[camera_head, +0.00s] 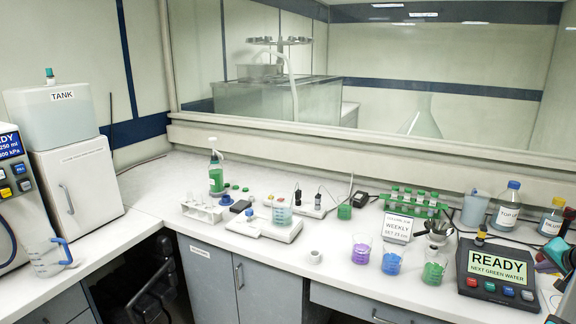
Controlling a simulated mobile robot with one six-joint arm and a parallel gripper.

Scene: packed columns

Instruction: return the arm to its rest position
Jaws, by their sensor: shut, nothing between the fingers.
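The white worktop (118,233) carries a tank (62,115), a spray bottle (216,172), beakers with purple (361,252), blue (391,262) and green (433,270) contents, a green-capped tube rack (412,203) and a READY display unit (497,273). Dark equipment (158,285) fills the knee space.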

